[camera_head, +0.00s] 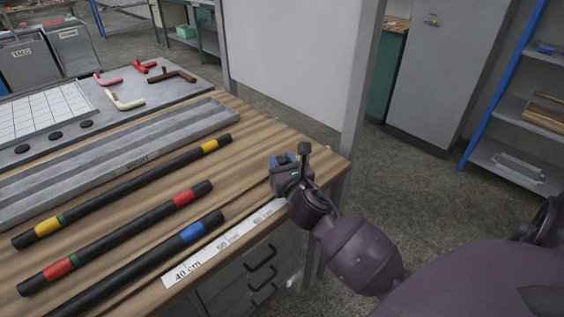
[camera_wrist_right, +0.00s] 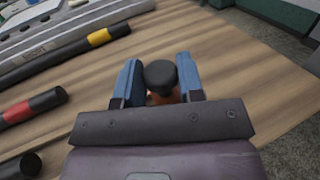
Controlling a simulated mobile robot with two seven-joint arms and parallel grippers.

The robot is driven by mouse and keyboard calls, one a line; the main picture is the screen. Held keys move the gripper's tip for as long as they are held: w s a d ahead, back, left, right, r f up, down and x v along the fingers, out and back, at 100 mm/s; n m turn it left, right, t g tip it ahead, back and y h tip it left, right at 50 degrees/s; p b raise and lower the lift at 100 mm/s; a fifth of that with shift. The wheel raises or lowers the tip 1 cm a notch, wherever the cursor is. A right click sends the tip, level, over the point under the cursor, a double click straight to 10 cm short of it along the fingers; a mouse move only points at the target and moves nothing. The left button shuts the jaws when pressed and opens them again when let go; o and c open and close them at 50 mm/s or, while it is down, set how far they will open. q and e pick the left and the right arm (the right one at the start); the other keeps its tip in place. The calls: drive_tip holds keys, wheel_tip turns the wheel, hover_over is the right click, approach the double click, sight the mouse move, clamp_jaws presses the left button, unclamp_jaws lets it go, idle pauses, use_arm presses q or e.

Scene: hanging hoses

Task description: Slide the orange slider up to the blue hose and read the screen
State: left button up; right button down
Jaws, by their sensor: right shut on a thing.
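My right gripper (camera_head: 290,168) is above the table's right front corner, past the right end of the blue-banded hose. In the right wrist view its blue fingers (camera_wrist_right: 160,84) stand on either side of a black knob (camera_wrist_right: 161,74). A little orange, likely the slider (camera_wrist_right: 158,99), shows below the knob; the rest is hidden. The blue-banded black hose (camera_head: 150,254) lies nearest the front edge, apart from the gripper. A white scale (camera_head: 225,245) marked 40, 50 and 60 cm runs along that edge. No screen can be made out. My left gripper is not in view.
A red-banded hose (camera_head: 130,234) and a yellow-banded hose (camera_head: 130,188) lie behind the blue one. A grey tray (camera_head: 190,126) lies behind them. Coloured angled pieces (camera_head: 172,77) sit on a grey board. Drawers (camera_head: 255,265) are below the table; bare wood surrounds the gripper.

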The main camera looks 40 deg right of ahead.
drive_tip(key=shift+a, duration=0.5)
drive_tip(key=a+p, duration=0.1)
drive_tip(key=a, duration=0.4)
drive_tip(key=s+a+p, duration=0.1)
drive_tip(key=a, duration=0.4)
drive_tip(key=a+p, duration=0.1)
drive_tip(key=a, duration=0.5)
drive_tip(key=shift+s, duration=0.15)
drive_tip(key=shift+s+a, duration=0.1)
drive_tip(key=shift+a, duration=0.65)
drive_tip(key=c, duration=1.1)
unclamp_jaws()
drive_tip(key=o, duration=0.3)
drive_tip(key=shift+a, duration=0.2)
drive_tip(key=shift+d, duration=0.1)
